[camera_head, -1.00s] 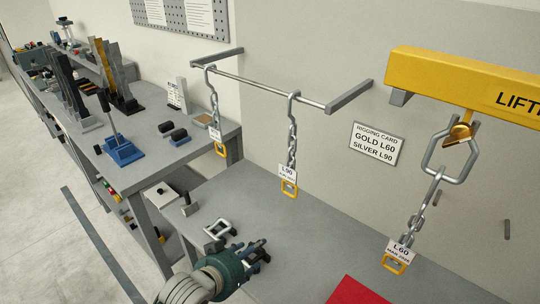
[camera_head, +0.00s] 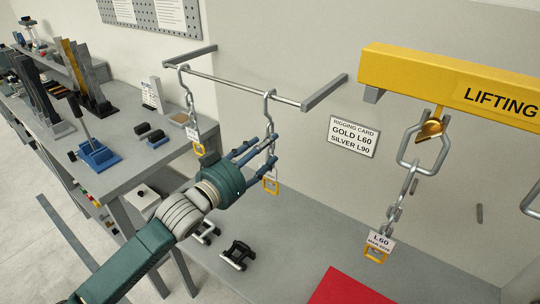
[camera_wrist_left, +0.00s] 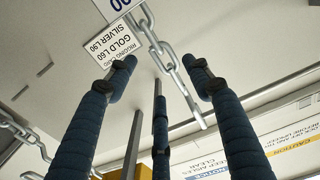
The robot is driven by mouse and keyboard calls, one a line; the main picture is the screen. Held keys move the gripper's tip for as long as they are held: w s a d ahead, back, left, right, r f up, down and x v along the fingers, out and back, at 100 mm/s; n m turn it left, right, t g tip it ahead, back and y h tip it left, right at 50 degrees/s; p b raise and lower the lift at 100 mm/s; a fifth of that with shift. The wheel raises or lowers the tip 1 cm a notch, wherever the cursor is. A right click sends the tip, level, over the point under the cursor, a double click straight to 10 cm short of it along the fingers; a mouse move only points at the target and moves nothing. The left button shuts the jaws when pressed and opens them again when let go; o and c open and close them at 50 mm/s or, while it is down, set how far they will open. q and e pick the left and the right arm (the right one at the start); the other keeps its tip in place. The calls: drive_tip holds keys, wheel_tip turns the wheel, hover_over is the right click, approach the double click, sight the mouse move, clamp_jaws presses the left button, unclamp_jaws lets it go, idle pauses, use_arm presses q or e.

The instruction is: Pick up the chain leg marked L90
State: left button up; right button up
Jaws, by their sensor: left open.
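The chain leg marked L90 (camera_head: 271,112) hangs from the rail, a silver chain with a yellow end link (camera_head: 270,186). Its tag is partly hidden behind my gripper in the head view. My left gripper (camera_head: 262,146) is open at the chain's middle, with its blue fingers pointing toward the chain. In the left wrist view the chain (camera_wrist_left: 165,55) runs between the spread fingertips (camera_wrist_left: 163,75) without visible grasp; part of its tag (camera_wrist_left: 120,4) shows at the top edge. My right gripper is not in view.
Another chain with a yellow end link (camera_head: 188,100) hangs left on the same rail (camera_head: 230,84). The L60 chain (camera_head: 396,205) hangs from the yellow lifting beam (camera_head: 450,85). A rigging card (camera_head: 354,136) is on the wall. A black fixture (camera_head: 238,255) and red mat (camera_head: 345,288) lie below.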

use_arm(q)
drive_tip(key=p+x, duration=0.1)
drive_tip(key=x, duration=0.1)
drive_tip(key=p+x, duration=0.1)
drive_tip(key=x, duration=0.2)
drive_tip(key=shift+w+a, duration=0.25)
drive_tip(key=shift+s+a+r, duration=0.1)
drive_tip(key=c, duration=1.2)
clamp_jaws()
drive_tip(key=shift+r, duration=0.25)
